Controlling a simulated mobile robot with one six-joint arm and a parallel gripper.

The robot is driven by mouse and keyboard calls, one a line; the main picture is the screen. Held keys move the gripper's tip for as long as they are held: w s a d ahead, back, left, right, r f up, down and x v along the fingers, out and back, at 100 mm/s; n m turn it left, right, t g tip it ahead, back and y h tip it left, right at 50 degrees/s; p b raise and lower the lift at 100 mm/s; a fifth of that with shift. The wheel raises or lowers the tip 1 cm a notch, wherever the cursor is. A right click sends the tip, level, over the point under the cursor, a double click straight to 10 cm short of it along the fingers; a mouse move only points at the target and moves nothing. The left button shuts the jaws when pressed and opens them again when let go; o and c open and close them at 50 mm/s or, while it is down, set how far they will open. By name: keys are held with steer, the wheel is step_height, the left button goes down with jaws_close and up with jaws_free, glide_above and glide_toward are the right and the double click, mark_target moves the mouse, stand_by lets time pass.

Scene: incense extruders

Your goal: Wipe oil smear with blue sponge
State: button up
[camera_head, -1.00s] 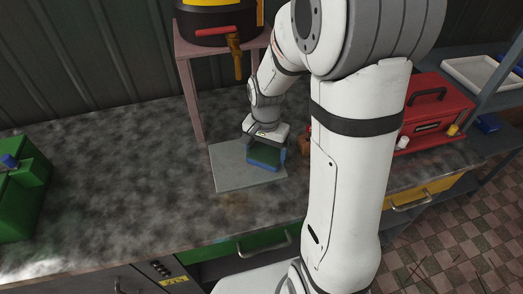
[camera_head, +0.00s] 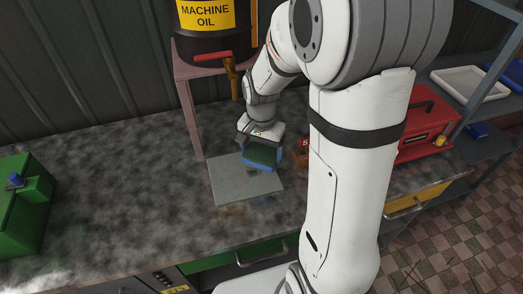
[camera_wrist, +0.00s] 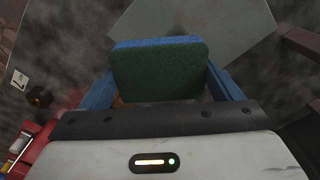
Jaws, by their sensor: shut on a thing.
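The blue sponge (camera_wrist: 160,72) has a dark green scouring face and a blue edge. In the wrist view it sits between the two blue fingers of my gripper (camera_wrist: 158,88), which is shut on it. In the head view the sponge (camera_head: 261,156) is held above the upper right part of a grey plate (camera_head: 240,187) on the workbench. I cannot tell the exact gap between sponge and plate. A faint brownish stain (camera_head: 234,211) shows on the bench just in front of the plate; it may be the oil smear.
A machine oil drum (camera_head: 212,40) with a tap stands on a pinkish stand (camera_head: 191,105) behind the plate. A green container (camera_head: 22,210) is at the left. A red toolbox (camera_head: 425,125) is at the right. The bench left of the plate is clear.

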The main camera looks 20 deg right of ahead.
steer(key=shift+r+p, duration=1.15)
steer(key=shift+r, duration=0.35)
steer(key=shift+f, duration=0.1)
